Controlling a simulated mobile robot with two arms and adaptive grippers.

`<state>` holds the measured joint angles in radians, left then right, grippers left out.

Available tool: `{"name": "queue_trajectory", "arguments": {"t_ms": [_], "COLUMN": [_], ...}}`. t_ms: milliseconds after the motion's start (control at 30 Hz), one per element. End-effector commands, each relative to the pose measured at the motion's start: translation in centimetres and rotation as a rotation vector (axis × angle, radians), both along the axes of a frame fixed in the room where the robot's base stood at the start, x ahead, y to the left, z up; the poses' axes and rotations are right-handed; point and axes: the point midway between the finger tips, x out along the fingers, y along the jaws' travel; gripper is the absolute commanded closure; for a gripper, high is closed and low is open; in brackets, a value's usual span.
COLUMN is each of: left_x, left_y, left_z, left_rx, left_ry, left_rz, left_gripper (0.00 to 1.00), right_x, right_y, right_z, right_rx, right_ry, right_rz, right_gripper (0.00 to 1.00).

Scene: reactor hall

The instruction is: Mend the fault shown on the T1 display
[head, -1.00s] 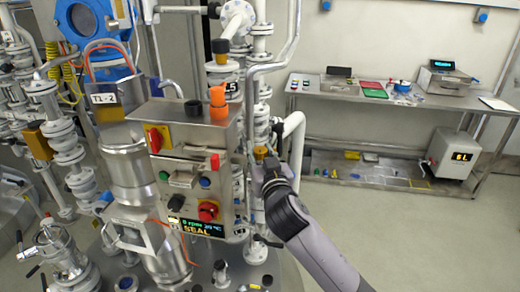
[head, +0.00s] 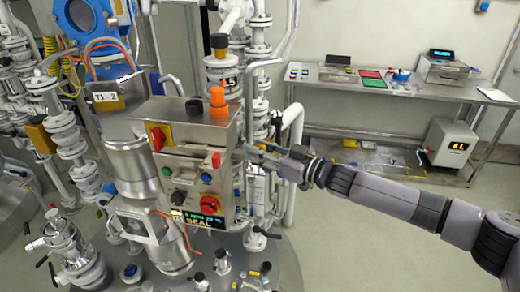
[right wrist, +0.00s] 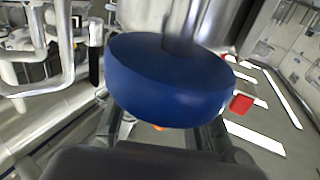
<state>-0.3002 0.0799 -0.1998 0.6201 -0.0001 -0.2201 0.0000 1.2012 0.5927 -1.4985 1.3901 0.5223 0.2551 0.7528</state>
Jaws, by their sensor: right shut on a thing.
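The control box (head: 195,150) stands in the middle of the head view, with a red knob, a red-yellow switch and small buttons. Its display (head: 203,220) shows small text above the word SEAL in yellow. My right gripper (head: 262,155) is just right of the box, in front of the pipes. In the right wrist view it is shut on a thick blue round knob (right wrist: 165,85) with a metal stem behind it. I cannot make out the blue knob in the head view, nor whether it is fixed to something. My left gripper is not in view.
A tag reading T1-2 (head: 104,97) hangs at the left among vessels and pipes. A steel bench (head: 440,92) with trays and instruments stands at the back right. Open floor lies at the lower right.

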Motion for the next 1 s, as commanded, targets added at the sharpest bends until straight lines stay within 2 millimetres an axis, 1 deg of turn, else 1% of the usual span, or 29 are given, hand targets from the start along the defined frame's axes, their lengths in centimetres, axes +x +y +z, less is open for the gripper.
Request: {"name": "queue_trajectory", "arguments": {"t_ms": [33, 167, 267, 467, 600, 800, 1000], "left_x": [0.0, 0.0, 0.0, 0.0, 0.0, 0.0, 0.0], "left_y": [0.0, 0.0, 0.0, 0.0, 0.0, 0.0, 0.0], "left_z": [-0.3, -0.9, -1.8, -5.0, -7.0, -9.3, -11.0], "left_rx": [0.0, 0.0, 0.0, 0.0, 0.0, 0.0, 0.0], "left_ry": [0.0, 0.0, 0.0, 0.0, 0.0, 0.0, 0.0], "left_rz": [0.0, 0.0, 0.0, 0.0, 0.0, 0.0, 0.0], "left_gripper": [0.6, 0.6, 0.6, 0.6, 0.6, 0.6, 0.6], "right_x": [0.3, 0.4, 0.4, 0.4, 0.4, 0.3, 0.3], "right_y": [-0.2, -0.1, -0.1, 0.0, 0.0, 0.0, 0.0], "right_z": [0.2, 0.0, -0.2, -0.7, -0.6, -0.5, -0.3], "right_rx": [-0.005, -0.005, -0.004, -0.002, 0.0, 0.001, 0.003], "right_ry": [-0.008, -0.007, -0.008, -0.005, -0.004, -0.002, -0.001], "right_rz": [0.027, 0.115, 0.193, 0.361, 0.449, 0.537, 0.598], "right_gripper": [0.98, 0.98, 0.98, 0.98, 0.98, 0.98, 0.98]}}
